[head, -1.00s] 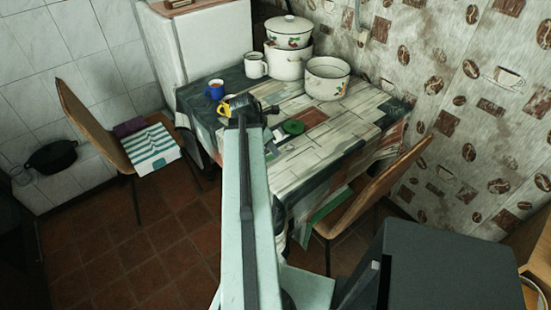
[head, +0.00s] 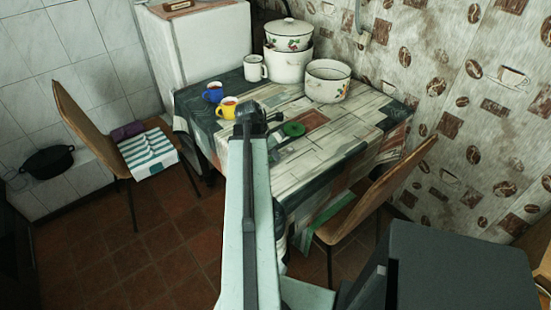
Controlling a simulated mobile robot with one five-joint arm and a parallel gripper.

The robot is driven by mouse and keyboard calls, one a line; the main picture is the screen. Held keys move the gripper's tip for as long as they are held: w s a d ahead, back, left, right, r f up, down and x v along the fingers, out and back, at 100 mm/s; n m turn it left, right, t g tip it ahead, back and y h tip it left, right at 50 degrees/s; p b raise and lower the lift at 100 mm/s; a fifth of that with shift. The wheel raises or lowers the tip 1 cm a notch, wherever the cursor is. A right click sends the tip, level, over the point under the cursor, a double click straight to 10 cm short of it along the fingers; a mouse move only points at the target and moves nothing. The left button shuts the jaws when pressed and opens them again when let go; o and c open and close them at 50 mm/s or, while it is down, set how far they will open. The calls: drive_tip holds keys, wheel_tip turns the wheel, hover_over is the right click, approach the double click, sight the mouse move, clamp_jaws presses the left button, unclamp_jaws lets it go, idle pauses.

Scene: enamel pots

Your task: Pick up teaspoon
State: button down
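I cannot make out a teaspoon in the head view. My gripper (head: 252,112) is at the far end of my raised arm, seen from behind over the near left part of the table (head: 320,150). It appears just right of a yellow mug (head: 226,110) and left of a small green round object (head: 293,129). Part of the tabletop is hidden behind the arm.
A blue mug (head: 212,93) and white mug (head: 254,69) stand on the table. White enamel pots (head: 327,82) (head: 289,64) stand at its back. Chairs stand left (head: 95,125) and right (head: 375,195). Tiled floor (head: 165,240) is open at left.

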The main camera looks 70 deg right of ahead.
drive_tip(key=shift+r, duration=0.1)
wheel_tip(320, 180, up, 10)
drive_tip(key=p, duration=1)
